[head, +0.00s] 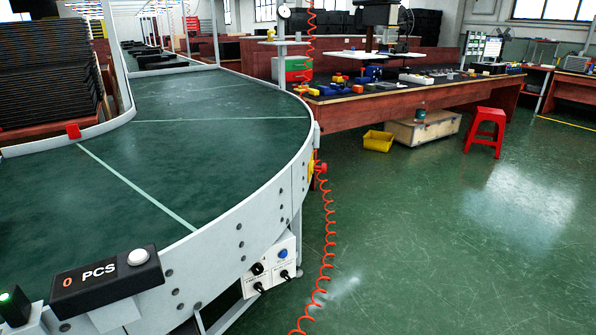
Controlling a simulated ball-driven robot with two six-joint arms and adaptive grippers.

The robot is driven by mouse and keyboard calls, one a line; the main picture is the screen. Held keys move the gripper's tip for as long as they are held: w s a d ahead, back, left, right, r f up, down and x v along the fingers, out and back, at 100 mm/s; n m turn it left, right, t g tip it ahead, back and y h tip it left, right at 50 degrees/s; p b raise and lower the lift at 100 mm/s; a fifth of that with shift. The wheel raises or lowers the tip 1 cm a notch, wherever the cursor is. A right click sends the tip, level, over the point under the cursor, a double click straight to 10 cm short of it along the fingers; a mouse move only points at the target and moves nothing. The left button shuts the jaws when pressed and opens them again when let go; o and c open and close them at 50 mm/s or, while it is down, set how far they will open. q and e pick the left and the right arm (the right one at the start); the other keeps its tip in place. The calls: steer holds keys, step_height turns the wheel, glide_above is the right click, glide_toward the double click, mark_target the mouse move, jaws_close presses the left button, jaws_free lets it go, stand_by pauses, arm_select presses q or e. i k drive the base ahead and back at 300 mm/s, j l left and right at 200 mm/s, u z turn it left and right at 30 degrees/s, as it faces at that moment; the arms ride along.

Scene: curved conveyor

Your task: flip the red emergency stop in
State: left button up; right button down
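A small red knob on a yellow base (319,168), which looks like the emergency stop, sits on the outer side wall of the curved conveyor at its right bend. It is small in the picture, so I cannot tell whether it is pressed in. A red coiled cord (325,230) hangs just beside it down to the floor. The curved conveyor (180,105) has a dark green belt with pale seams and a grey metal rim. Neither of my grippers shows in the head view.
A black counter box reading "0 PCS" (85,278) with a white button is on the near rim. A control panel (272,268) with a blue button and black knobs is below. Green floor (440,250) is clear at right, before a red stool (486,130).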

mark_target(323, 169)
steer(key=l, duration=0.85)
steer(key=i+l, duration=2.05)
steer(key=l+z, duration=0.05)
